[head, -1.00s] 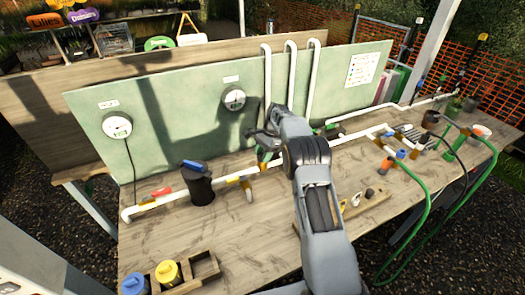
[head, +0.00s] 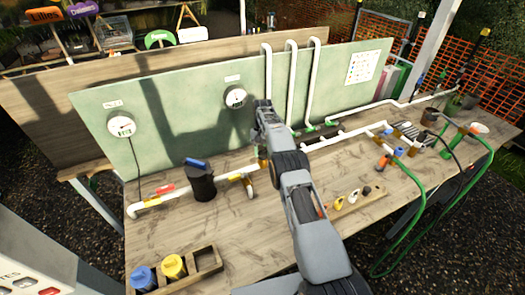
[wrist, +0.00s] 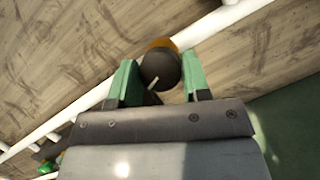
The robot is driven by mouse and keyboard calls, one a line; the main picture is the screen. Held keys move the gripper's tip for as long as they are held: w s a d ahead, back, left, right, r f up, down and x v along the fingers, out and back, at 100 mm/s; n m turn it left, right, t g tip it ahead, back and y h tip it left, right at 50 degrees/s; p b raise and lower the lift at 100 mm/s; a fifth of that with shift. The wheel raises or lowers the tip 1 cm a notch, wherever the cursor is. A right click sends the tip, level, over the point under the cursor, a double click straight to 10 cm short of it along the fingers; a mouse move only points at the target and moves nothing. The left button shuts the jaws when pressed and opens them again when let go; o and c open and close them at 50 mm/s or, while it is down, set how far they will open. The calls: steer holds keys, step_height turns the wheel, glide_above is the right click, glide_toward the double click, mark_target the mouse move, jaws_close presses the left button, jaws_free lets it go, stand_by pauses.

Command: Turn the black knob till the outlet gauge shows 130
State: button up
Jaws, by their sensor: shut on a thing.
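The black knob (wrist: 160,71) shows in the wrist view as a round dark cap with a short white mark, above an orange-brown fitting (wrist: 161,44) on the white pipe. My gripper (wrist: 160,82) has its green fingers on either side of the knob, shut on it. In the head view my wrist (head: 266,122) stands over the pipe at the board's foot and hides the knob. The right-hand round gauge (head: 236,98) on the green board is probably the outlet gauge. Its needle and numbers are too small to read.
Another gauge (head: 121,125) hangs at the board's left. A black cylinder with a blue handle (head: 200,182) stands on the pipe line, left of my arm. A wooden rack (head: 205,262) with blue and yellow items is at the front left.

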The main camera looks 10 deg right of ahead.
steer(key=n+h, duration=0.2)
steer(key=n, duration=0.4)
steer(key=shift+a, duration=0.1)
steer(key=shift+h+b, duration=0.3)
stand_by(0.4)
steer(key=o, duration=0.9)
steer(key=shift+r, duration=0.55)
steer(key=s+r+b, duration=0.8)
steer(key=s+r, duration=0.4)
steer(key=s, duration=0.2)
